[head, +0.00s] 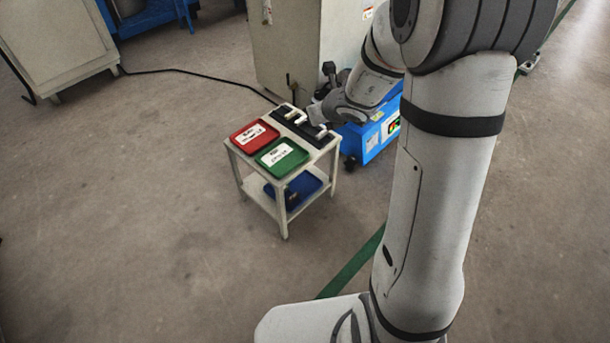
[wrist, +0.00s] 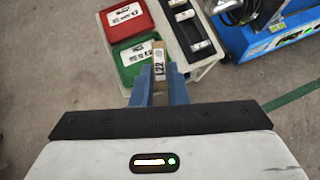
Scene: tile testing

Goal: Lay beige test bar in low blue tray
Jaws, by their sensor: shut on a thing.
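The beige test bar (wrist: 159,58) stands between the blue fingers of my gripper (wrist: 160,92) in the wrist view, with a printed label on its face. My gripper is shut on it. In the head view my gripper (head: 318,115) is over the far right part of the small cart, and the held bar is hard to make out there. The low blue tray (head: 313,183) lies on the cart's lower shelf, partly hidden by the top shelf and legs. A small dark object (head: 291,198) shows at the tray. The wrist view does not show the blue tray.
The cart top (head: 318,147) carries a red tray (head: 246,140), a green tray (head: 290,163) and a dark rack (wrist: 190,28) with pale bars. A blue machine (head: 370,137) stands close behind the cart at right. Floor in front and left is clear.

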